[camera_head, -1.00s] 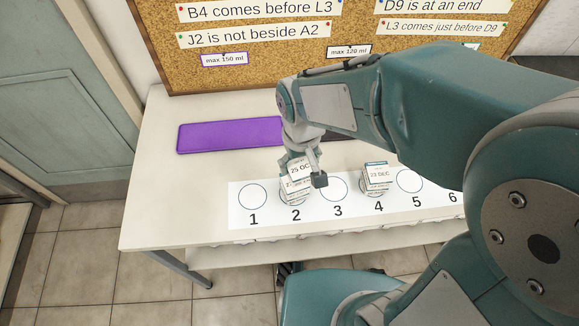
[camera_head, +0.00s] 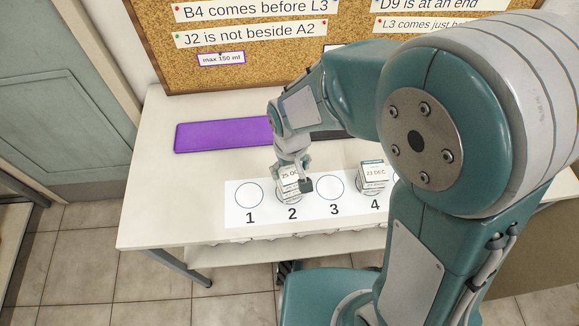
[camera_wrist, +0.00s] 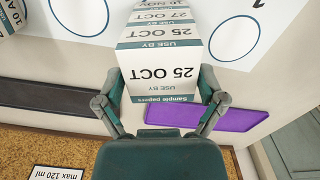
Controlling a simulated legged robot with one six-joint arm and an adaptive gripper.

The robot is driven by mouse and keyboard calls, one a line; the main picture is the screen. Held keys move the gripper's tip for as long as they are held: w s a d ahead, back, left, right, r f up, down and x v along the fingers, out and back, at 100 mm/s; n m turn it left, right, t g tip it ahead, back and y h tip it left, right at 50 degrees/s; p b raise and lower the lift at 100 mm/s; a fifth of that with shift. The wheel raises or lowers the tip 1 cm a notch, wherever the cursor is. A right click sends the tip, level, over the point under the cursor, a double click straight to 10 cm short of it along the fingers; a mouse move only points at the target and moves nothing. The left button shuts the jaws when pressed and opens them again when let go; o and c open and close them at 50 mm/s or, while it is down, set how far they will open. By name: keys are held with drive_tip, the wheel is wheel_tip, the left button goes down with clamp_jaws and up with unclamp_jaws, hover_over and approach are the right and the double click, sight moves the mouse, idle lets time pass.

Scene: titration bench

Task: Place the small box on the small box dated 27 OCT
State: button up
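The small box dated 25 OCT (camera_wrist: 160,75) is white with a teal band marked "Sample papers". It also shows in the head view (camera_head: 289,174) at circle 2. The small box dated 27 OCT (camera_wrist: 168,20) lies directly below it, and a box with a 10 NOV date is partly visible lower down. The 25 OCT box appears to rest roughly squarely on the 27 OCT box. My gripper (camera_wrist: 160,88) has one finger on each side of the 25 OCT box, seemingly touching both sides. In the head view my gripper (camera_head: 291,178) is at the stack's top.
Another stack topped by a 23 DEC box (camera_head: 374,174) stands at circle 4. Circles 1 (camera_head: 249,195) and 3 (camera_head: 329,187) on the white numbered strip are empty. A purple mat (camera_head: 222,135) lies behind the strip. A cork board (camera_head: 200,72) rises at the back.

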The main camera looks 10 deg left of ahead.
sight(289, 169)
drive_tip(key=shift+a, duration=0.25)
wheel_tip(289, 169, up, 12)
idle(0.6)
drive_tip(key=shift+d+r, duration=0.1)
drive_tip(key=shift+r, duration=0.05)
drive_tip(key=s+d+r+m+t, duration=0.2)
drive_tip(key=d, duration=0.4)
drive_tip(key=s+d+r+m+t, duration=0.1)
drive_tip(key=s+d+r, duration=0.2)
drive_tip(key=d, duration=0.4)
drive_tip(key=s+d+r+m+t, duration=0.2)
drive_tip(key=s+d+r, duration=0.1)
drive_tip(key=d, duration=0.4)
drive_tip(key=shift+s+d+r+m+t, duration=0.15)
drive_tip(key=shift+r+m+t, duration=0.1)
drive_tip(key=shift+m+t, duration=0.05)
drive_tip(key=shift+d, duration=0.1)
